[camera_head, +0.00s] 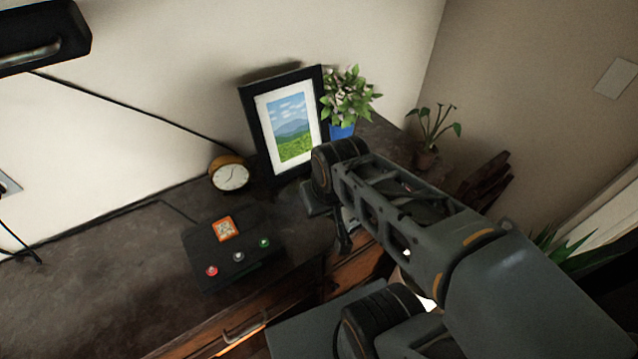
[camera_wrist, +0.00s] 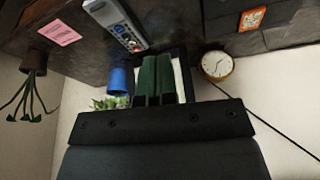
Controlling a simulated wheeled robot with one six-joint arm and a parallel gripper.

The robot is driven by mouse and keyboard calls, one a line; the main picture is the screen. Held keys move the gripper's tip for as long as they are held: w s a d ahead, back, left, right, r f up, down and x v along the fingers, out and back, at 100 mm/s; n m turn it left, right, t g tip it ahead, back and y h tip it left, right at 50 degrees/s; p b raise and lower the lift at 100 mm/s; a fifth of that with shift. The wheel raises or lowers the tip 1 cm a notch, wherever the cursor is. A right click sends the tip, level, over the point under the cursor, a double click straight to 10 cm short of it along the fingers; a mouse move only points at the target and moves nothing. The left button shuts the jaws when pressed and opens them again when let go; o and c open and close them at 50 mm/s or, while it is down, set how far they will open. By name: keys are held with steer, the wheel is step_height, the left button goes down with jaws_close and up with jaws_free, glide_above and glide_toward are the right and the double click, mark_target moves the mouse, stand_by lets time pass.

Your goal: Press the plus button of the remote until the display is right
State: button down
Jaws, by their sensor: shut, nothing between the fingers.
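The grey remote (camera_wrist: 118,22) lies on the dark counter at the top of the wrist view. Small coloured buttons show near its lower end, but their signs are too small to read. In the head view my arm hides most or all of it. A dark box with an orange square display (camera_head: 226,229) stands left of my arm. The display also shows in the wrist view (camera_wrist: 252,19); its pale pattern is not readable. My gripper (camera_wrist: 156,80) has its green-padded fingers together, empty, and appears apart from the remote.
The box carries red (camera_head: 212,271), white (camera_head: 238,257) and green (camera_head: 264,243) buttons. A round clock (camera_head: 231,177), a picture frame (camera_head: 284,122) and a plant in a blue pot (camera_head: 342,130) stand behind. A pink note (camera_wrist: 57,32) lies near the remote. The counter's left is clear.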

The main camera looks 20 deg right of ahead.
steer(key=w+d+f+t+y+b, duration=0.1)
steer(key=w+d+f+y+b, duration=0.2)
steer(key=w, duration=0.8)
steer(key=w+d+f+t+y+b, duration=0.1)
steer(key=w+d+f+y+b, duration=0.2)
steer(key=w+d+f+b, duration=0.3)
steer(key=w+d, duration=0.3)
steer(key=w, duration=0.1)
steer(key=shift+w+f+t+y+b, duration=0.2)
steer(key=shift+w+t+y+b, duration=0.1)
steer(key=shift+w+t+b, duration=0.1)
steer(key=shift+a+f, duration=0.1)
step_height(320, 180, down, 8)
steer(key=b, duration=0.4)
steer(key=shift+r, duration=0.2)
steer(key=shift+f+b, duration=0.55)
steer(key=shift+b, duration=0.15)
